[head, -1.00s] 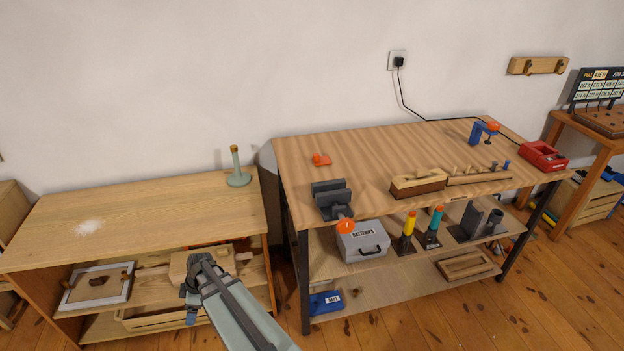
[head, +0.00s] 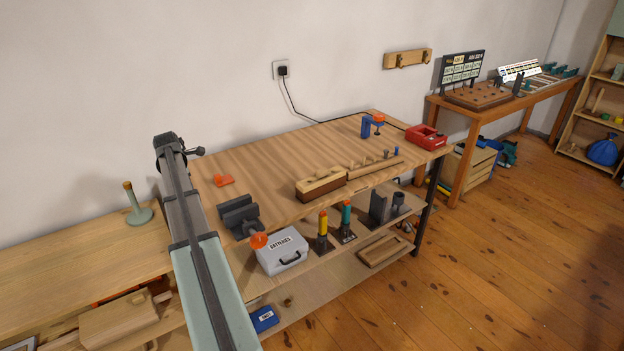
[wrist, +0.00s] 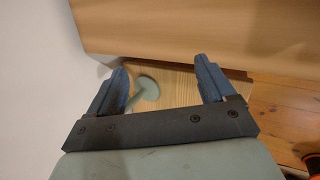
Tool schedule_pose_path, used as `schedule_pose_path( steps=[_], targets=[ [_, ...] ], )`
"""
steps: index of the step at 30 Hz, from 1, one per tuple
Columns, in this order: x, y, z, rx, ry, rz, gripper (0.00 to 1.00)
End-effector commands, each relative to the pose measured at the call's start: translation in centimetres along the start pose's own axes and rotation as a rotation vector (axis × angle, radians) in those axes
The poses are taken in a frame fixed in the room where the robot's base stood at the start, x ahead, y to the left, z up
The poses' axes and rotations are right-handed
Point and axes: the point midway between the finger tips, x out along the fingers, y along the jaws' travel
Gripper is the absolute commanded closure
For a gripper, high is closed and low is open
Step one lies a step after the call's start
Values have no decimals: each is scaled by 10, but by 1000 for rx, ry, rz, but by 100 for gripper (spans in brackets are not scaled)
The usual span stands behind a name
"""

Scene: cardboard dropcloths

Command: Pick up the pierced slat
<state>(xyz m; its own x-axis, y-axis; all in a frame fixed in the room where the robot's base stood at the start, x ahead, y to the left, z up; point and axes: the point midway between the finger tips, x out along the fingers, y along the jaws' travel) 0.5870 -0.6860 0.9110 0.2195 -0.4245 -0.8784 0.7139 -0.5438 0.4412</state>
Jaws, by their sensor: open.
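No slat with clearly visible holes can be made out. A narrow light wooden slat (head: 374,167) with several upright pegs lies along the front edge of the workbench (head: 285,160); I cannot tell whether this is the pierced slat. My gripper (wrist: 160,66) is open and empty in the wrist view, with blue-grey fingers spread apart. In the head view my arm rises in front of the workbench's left end, well left of that slat. The fingers are mostly hidden there behind the wrist.
A green stand (head: 139,212) is on the lower table at left. A grey vise (head: 239,214), a brown-and-cream block (head: 321,184), a blue clamp (head: 367,127) and a red box (head: 426,136) occupy the workbench. Its middle is clear. A wooden rail (head: 408,58) hangs on the wall.

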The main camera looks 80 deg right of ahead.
Motion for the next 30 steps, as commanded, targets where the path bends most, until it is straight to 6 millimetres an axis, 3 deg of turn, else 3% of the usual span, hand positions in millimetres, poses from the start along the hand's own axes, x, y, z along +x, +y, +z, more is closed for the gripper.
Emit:
schedule_pose_path(
  steps=[1,7,18,24,30],
  targets=[
    [-8,7,37,2,-28,-9,17],
    [-31,-11,147,-8,-82,-97,17],
    [-75,-100,315,-4,-56,-311,17],
    [-105,-152,384,2,-11,-404,17],
    [-126,-184,420,6,25,-453,17]
  ],
)
